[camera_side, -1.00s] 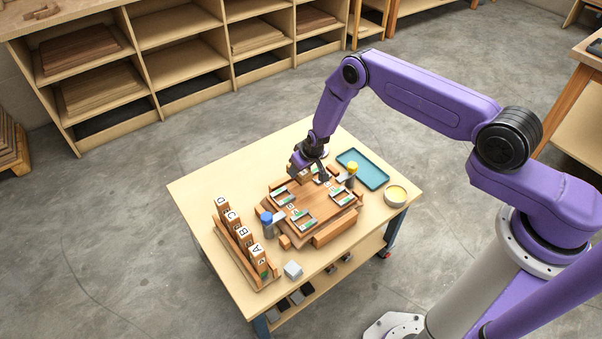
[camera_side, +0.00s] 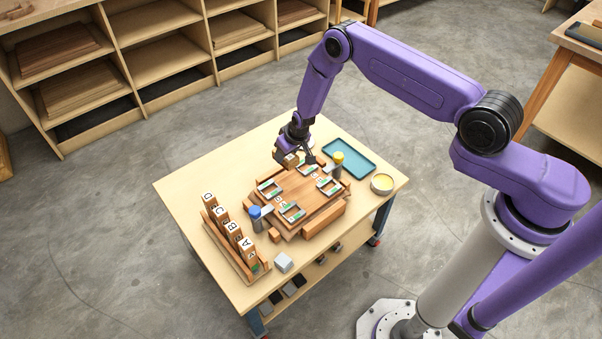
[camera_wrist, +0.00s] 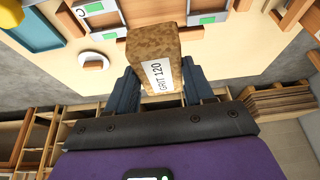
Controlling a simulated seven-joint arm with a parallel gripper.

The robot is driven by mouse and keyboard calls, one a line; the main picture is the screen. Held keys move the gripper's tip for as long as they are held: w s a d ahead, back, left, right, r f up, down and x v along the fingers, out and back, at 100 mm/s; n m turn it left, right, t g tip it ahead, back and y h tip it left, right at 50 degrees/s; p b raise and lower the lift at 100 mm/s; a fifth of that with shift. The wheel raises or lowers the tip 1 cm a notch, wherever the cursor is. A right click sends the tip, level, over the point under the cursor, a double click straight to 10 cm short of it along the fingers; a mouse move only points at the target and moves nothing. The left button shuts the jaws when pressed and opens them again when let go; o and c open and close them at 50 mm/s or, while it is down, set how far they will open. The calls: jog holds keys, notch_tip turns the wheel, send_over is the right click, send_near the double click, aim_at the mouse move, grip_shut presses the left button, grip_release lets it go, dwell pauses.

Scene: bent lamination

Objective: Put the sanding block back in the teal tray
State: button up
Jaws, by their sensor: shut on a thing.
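The sanding block (camera_wrist: 154,57) is a brown speckled block with a white "GRIT 120" label. It is between the two fingers of my gripper (camera_wrist: 153,88), which is shut on it. In the side view my gripper (camera_side: 293,156) holds the block (camera_side: 289,160) by the back edge of the wooden board; whether the block touches anything below is unclear. The teal tray (camera_side: 349,158) lies flat on the table, to the right of my gripper and apart from it. In the wrist view part of the tray (camera_wrist: 38,27) shows at the upper left, and its visible floor is bare.
A yellow-capped bottle (camera_side: 338,163) stands between my gripper and the tray. The wooden board (camera_side: 300,200) carries several framed pieces.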

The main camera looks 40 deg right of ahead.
jog(key=s+d+r+m+g+h, duration=0.1)
jog(key=s+d+r+m+h, duration=0.15)
jog(key=s+d+m, duration=1.25)
jog(key=shift+w+d+f+n+h, duration=0.15)
jog(key=shift+w+d+f+n, duration=0.95)
jog(key=shift+d+f, duration=0.95)
jog(key=shift+w+d+f+n+h, duration=0.15)
jog(key=shift+w+d+f+n, duration=0.6)
jog(key=shift+w+d+f, duration=1.3)
jog(key=shift+w+d+f+n+h, duration=0.15)
jog(key=shift+w+d+f+n, duration=0.75)
jog(key=shift+f, duration=1.9)
jog(key=shift+s+d+f, duration=0.3)
jog(key=shift+d+f, duration=0.15)
jog(key=shift+f, duration=0.15)
jog(key=o, duration=1)
